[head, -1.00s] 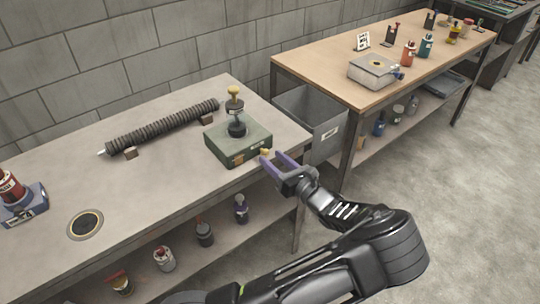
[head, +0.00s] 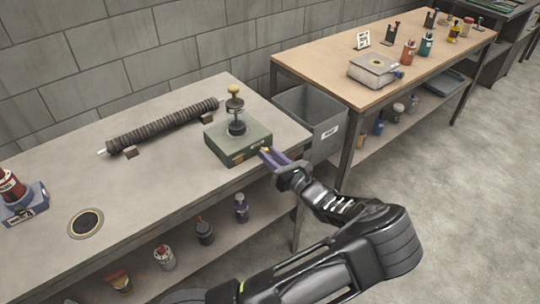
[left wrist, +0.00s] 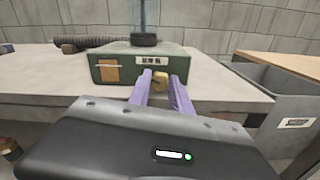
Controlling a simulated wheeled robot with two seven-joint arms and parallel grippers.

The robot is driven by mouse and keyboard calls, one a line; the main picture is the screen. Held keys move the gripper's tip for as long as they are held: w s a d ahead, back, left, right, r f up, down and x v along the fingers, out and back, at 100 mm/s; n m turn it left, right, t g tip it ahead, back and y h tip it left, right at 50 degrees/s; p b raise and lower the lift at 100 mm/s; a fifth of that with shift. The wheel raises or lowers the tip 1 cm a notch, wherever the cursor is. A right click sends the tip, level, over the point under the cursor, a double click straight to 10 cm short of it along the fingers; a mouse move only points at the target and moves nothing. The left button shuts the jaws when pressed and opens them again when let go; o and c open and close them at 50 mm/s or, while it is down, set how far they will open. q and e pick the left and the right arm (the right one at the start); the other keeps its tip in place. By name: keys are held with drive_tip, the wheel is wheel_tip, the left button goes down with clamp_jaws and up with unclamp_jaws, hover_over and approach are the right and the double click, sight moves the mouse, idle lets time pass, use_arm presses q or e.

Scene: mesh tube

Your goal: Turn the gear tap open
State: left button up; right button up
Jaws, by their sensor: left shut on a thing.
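The green box (head: 238,142) stands near the right end of the grey table, with a black round part, a clear column and a yellow knob (head: 233,91) on top. A small brass tap (left wrist: 160,78) sticks out of its front face, beside a white label and an orange-brown plate (left wrist: 108,70). My left gripper (head: 267,153) reaches the box's front. In the left wrist view its two purple fingers (left wrist: 161,86) are closed on the tap, one on each side. The fingers hide part of the tap, so its exact turn is hard to tell. My right gripper is not in view.
A ribbed dark tube (head: 163,127) lies on supports behind, left of the box. A grey bin (head: 313,112) stands between the grey table and the wooden table (head: 340,72). Several bottles stand on the lower shelf. The grey table's middle is clear.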

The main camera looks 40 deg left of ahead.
use_arm(q)
clamp_jaws()
drive_tip(key=n+b, duration=0.1)
drive_tip(key=n, duration=0.4)
drive_tip(key=o, duration=1)
unclamp_jaws()
drive_tip(key=shift+s, duration=0.1)
drive_tip(key=shift+c, duration=0.2)
drive_tip(key=b+v, duration=0.1)
drive_tip(key=v, duration=0.6)
drive_tip(key=shift+d, duration=0.4)
